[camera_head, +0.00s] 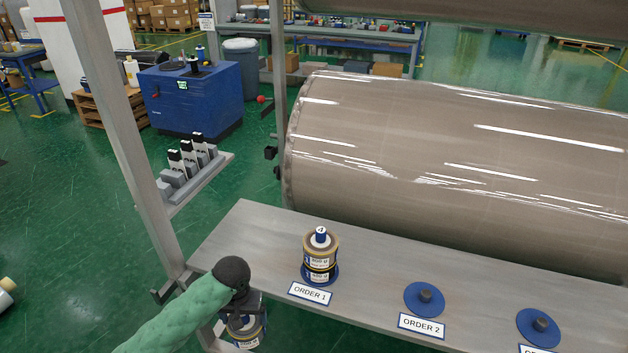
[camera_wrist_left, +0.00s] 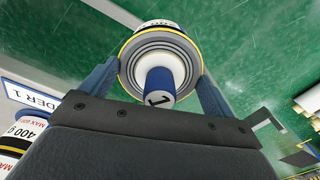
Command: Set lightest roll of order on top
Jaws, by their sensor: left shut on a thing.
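My left gripper (camera_head: 242,300) is shut on a roll (camera_head: 247,335), just off the left front of the shelf. In the left wrist view the roll (camera_wrist_left: 158,52) sits between the blue fingers of the gripper (camera_wrist_left: 160,78); it has grey rings, a yellow rim and a blue core marked 1. On the shelf, a short stack of labelled rolls (camera_head: 320,262) stands upright on a blue round base behind the ORDER 1 sign (camera_head: 310,294). A white-and-blue core end tops it. Part of this stack shows in the left wrist view (camera_wrist_left: 22,130), with a 400 g label.
A large wrapped roll (camera_head: 450,150) lies behind the shelf. A grey upright post (camera_head: 125,130) stands left of it.

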